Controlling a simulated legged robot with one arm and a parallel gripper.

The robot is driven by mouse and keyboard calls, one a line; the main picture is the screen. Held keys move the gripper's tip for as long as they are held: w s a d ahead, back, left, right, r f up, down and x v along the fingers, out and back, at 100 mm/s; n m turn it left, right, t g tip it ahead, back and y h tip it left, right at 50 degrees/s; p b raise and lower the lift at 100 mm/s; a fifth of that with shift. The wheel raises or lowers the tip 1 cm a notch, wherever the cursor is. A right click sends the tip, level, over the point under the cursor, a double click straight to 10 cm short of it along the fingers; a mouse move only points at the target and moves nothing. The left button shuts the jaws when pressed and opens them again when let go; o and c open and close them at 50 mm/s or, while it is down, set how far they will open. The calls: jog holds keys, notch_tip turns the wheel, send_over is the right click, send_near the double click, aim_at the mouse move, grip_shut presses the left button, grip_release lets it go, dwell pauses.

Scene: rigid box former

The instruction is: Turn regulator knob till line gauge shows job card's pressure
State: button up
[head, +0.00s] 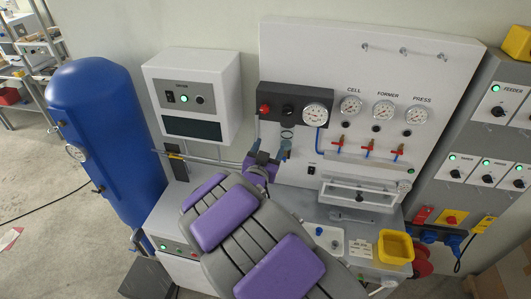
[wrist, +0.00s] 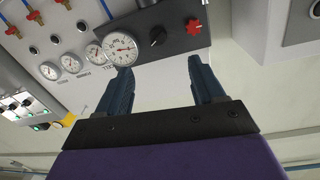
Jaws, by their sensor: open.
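A dark panel block (head: 264,96) on the white board carries a red knob (head: 265,108), a black knob (head: 288,110) and a round white gauge (head: 315,114). The wrist view shows the same black knob (wrist: 157,36), red knob (wrist: 194,26) and gauge (wrist: 121,47) upside down; the gauge reading is too small to tell. My gripper (head: 270,147) is open and empty, below the block and apart from the knobs. In the wrist view its fingers (wrist: 158,68) point toward the black knob. A white card (head: 360,248) lies on the bench; its text is unreadable.
Gauges labelled CELL (head: 350,106), FORMER (head: 384,111) and PRESS (head: 416,114) sit right of the block, above red valves (head: 368,149). A white control box (head: 192,85) and blue tank (head: 105,125) stand left. A yellow bin (head: 395,247) sits on the bench.

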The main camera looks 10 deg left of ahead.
jog(key=s+a+b, duration=0.2)
jog(key=s, duration=1.6)
jog(key=shift+a, duration=0.4)
